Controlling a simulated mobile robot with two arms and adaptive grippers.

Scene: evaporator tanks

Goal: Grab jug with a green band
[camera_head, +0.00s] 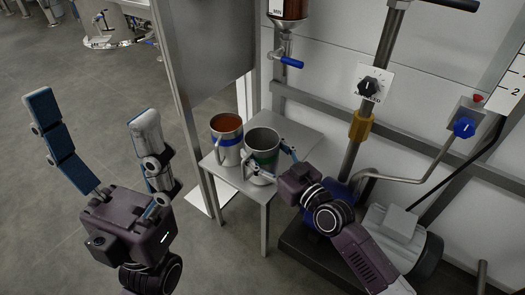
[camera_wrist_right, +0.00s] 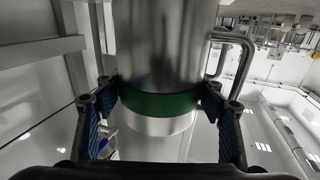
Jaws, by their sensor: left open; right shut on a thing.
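The jug with a green band (camera_head: 263,147) is a metal jug with a side handle, upright at the small table in the head view. My right gripper (camera_head: 272,163) reaches it from the right and is shut around its body. In the right wrist view the green band (camera_wrist_right: 158,102) lies between the fingers of my right gripper (camera_wrist_right: 160,110), which press on it from both sides. I cannot tell whether the jug's base touches the table. My left gripper (camera_head: 95,130) is open and empty, well left of the table.
A second jug with a blue band (camera_head: 227,141), filled with something reddish brown, stands left of the green-banded one on the small grey table (camera_head: 290,137). A tank outlet with a blue valve (camera_head: 290,61) hangs above. Pipes and a pump (camera_head: 395,235) are at right.

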